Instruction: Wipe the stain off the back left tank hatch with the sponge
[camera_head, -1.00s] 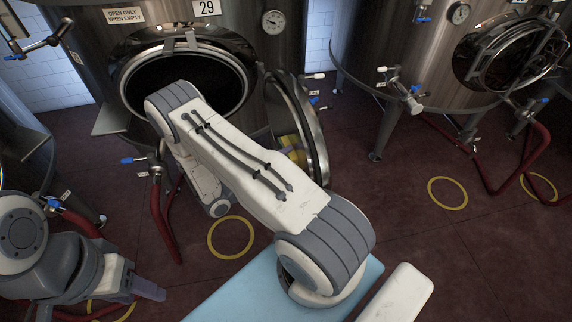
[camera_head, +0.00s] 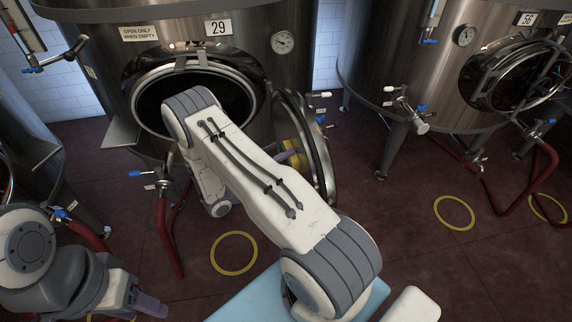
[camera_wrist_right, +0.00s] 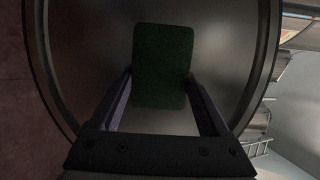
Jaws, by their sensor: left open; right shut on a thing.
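The open hatch door (camera_head: 322,165) hangs at the right of the opening of the tank (camera_head: 290,75) numbered 29, its inner face partly hidden by my right arm. The sponge (camera_head: 291,148) looks yellow in the head view and dark green in the right wrist view (camera_wrist_right: 163,66). My right gripper (camera_wrist_right: 161,80) is shut on the sponge, holding it in front of the grey inner face of the hatch (camera_wrist_right: 219,38). I cannot tell whether it touches. No stain is visible; the sponge hides part of the face. My left gripper (camera_head: 150,305) is open and empty, low at the left.
A light-blue surface (camera_head: 245,300) and a white block (camera_head: 413,305) lie at the bottom. Another tank (camera_head: 400,60) with a hatch stands at the right. Valves, legs and red hoses (camera_head: 165,235) stick out below the tanks. The floor between has yellow rings (camera_head: 234,253) and is mostly clear.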

